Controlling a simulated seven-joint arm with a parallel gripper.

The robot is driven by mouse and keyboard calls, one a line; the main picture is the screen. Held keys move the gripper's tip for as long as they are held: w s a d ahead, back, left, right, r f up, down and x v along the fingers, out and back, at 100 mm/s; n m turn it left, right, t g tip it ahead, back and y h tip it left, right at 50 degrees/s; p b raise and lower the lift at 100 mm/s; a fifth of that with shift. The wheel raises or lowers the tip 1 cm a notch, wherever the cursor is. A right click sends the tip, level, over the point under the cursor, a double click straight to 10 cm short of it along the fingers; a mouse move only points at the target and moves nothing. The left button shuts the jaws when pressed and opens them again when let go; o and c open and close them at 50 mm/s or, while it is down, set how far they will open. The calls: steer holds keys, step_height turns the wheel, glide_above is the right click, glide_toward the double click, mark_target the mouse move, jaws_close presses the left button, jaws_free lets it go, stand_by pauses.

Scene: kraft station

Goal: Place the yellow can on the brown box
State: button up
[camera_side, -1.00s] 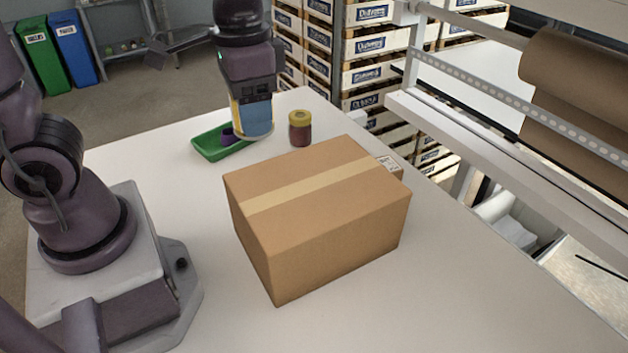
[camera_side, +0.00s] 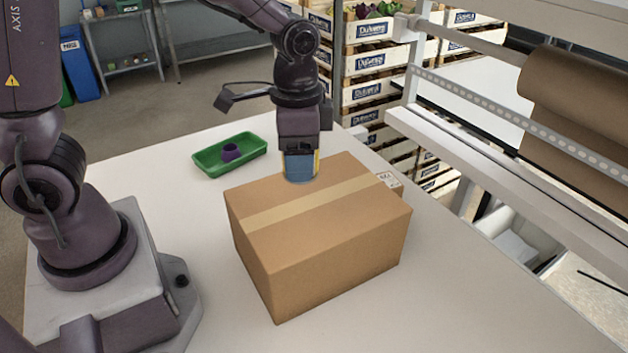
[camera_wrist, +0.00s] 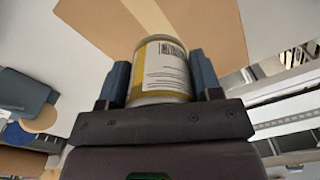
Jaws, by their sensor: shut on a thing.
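The yellow can (camera_wrist: 160,75), with a white barcode label and a yellow band, stands between the two blue fingers of my gripper (camera_wrist: 160,80) in the wrist view. In the side view my gripper (camera_side: 301,166) is shut on it; only a yellow sliver of the can (camera_side: 317,161) shows beside the near finger. The closed brown box (camera_side: 318,220) sits on the table with a pale tape strip along its top. My gripper and the can are at the back part of the box top; I cannot tell whether the can touches it. The box (camera_wrist: 100,25) also shows beyond the can in the wrist view.
A green tray (camera_side: 245,163) with a purple item (camera_side: 231,152) lies on the white table (camera_side: 455,285) behind and left of the box. Stacked crates (camera_side: 363,62) and a rail frame with a brown paper roll (camera_side: 580,95) stand at the back and right.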

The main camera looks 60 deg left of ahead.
mark_target(314, 200)
steer(key=shift+w+d+f, duration=0.1)
steer(key=shift+w+f, duration=0.9)
steer(key=shift+f, duration=0.2)
steer(key=shift+w+f, duration=0.15)
steer(key=shift+f, duration=0.75)
steer(key=shift+w+f, duration=0.1)
steer(key=shift+f, duration=0.8)
steer(key=shift+f, duration=0.1)
steer(key=o, duration=1)
steer(key=shift+f, duration=0.1)
